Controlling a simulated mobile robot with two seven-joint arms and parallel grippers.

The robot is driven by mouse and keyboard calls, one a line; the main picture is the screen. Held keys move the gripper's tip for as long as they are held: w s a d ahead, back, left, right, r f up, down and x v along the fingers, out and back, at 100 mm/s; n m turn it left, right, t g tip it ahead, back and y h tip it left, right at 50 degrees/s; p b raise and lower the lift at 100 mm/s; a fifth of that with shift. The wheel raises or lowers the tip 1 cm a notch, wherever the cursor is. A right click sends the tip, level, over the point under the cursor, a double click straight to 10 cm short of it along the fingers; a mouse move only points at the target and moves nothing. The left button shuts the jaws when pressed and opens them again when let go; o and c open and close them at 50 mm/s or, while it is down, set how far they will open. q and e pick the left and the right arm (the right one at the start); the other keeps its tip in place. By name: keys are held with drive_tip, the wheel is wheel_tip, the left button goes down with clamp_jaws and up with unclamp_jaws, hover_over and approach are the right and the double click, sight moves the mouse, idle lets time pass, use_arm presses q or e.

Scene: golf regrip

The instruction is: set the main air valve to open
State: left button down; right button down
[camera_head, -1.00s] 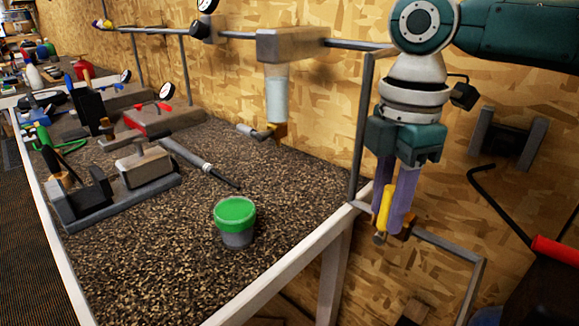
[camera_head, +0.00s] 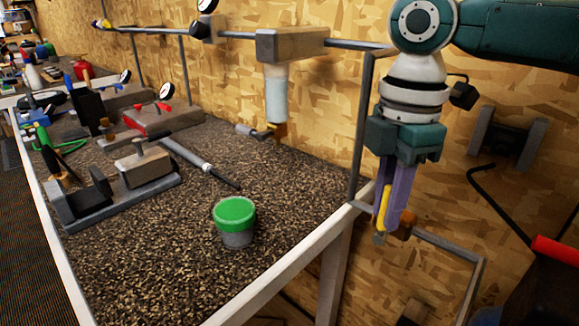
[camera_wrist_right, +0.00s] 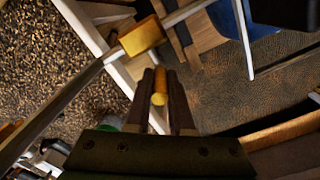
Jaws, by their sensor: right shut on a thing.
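The main air valve has an orange-brass body (camera_head: 408,226) on a grey pipe beside the bench's right front corner. Its yellow lever (camera_head: 384,206) points up and down in the head view, across the pipe. My right gripper (camera_head: 391,222) points down with its purple fingers closed around the lever. In the right wrist view the lever (camera_wrist_right: 159,96) sits between the fingertips, and the brass body (camera_wrist_right: 142,36) lies just beyond them on the pipe. The fingers partly hide the lever and body. My left gripper is not in view.
The grey pipe (camera_head: 450,247) continues right from the valve, and an upright pipe (camera_head: 363,130) stands left of it. A green-lidded cup (camera_head: 235,222) stands on the bench. A red-handled tool (camera_head: 555,251) is at the right. The bench's right front is mostly clear.

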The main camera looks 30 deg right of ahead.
sight(384, 236)
idle(0.6)
drive_tip(key=s+t+y+p, duration=0.1)
drive_tip(key=t+p, duration=0.1)
drive_tip(key=s+d+t+p, duration=0.1)
drive_tip(key=t+p, duration=0.1)
drive_tip(key=shift+s+f+y+p, duration=0.2)
drive_tip(key=shift+s+y+p, duration=0.05)
drive_tip(key=shift+y+p, duration=0.15)
drive_tip(key=shift+s+d+f+t+y, duration=0.1)
drive_tip(key=shift+s+f+t+y, duration=0.15)
drive_tip(key=shift+t, duration=0.35)
drive_tip(key=shift+s+f+t+y, duration=0.1)
drive_tip(key=shift+t+y, duration=0.15)
drive_tip(key=shift+t, duration=0.35)
drive_tip(key=c, duration=0.8)
unclamp_jaws()
drive_tip(key=shift+d, duration=0.1)
